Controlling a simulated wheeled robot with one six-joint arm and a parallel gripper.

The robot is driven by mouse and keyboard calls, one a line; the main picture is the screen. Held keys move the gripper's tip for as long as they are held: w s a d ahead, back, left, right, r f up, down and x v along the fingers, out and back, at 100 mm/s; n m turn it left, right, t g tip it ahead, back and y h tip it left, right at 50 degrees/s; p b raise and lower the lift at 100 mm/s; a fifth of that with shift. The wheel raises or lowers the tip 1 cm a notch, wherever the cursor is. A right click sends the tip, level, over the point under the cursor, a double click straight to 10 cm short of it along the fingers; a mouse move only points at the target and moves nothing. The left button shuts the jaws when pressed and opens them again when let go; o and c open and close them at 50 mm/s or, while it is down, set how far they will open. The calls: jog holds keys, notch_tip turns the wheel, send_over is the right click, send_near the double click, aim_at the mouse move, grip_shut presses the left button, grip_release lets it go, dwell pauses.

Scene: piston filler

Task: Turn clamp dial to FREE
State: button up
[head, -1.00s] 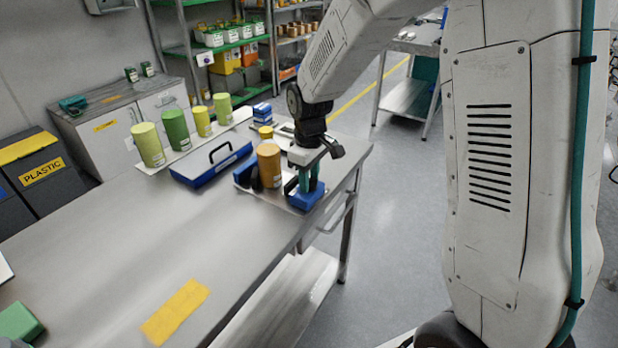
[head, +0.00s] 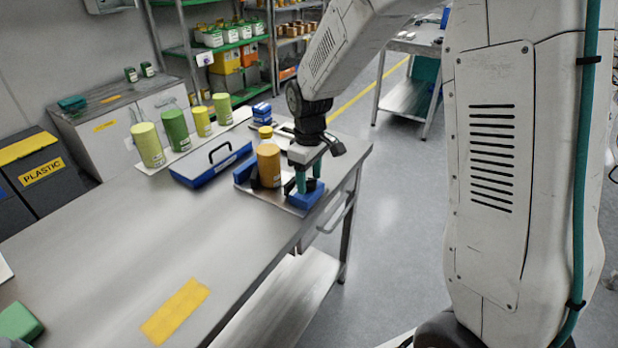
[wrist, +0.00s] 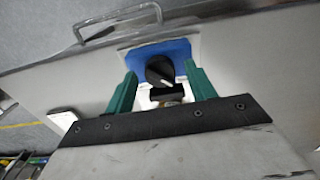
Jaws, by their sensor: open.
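The clamp dial (wrist: 160,70) is a round black knob with a pale pointer line, on a blue block (wrist: 176,50) in the wrist view. My gripper (wrist: 158,82) is open, with one green finger on each side of the dial and gaps between. White label areas lie beside the dial, but their words are too small to read. In the head view my gripper (head: 309,174) points down over the blue block (head: 307,197) at the table's right end; the dial is hard to make out there. An orange cylinder (head: 268,166) stands just left of the gripper.
A metal handle (wrist: 118,20) sticks out from the table's edge. The table's front (head: 150,235) is mostly clear.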

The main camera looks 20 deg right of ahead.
aim_at(310, 182)
notch_tip(310, 182, up, 7)
jog(key=shift+r, duration=0.2)
dwell(0.5)
jog(key=shift+s, duration=0.1)
jog(key=s+d+r+m, duration=0.1)
jog(key=s+r+m, duration=0.1)
jog(key=s, duration=0.8)
jog(key=s+d+r+m, duration=0.1)
jog(key=s+r+m, duration=0.2)
jog(key=s, duration=0.7)
jog(key=s+d+r+m+t, duration=0.1)
jog(key=s+r, duration=0.3)
jog(key=s, duration=0.5)
jog(key=shift+s+m, duration=0.4)
jog(key=shift+m, duration=0.3)
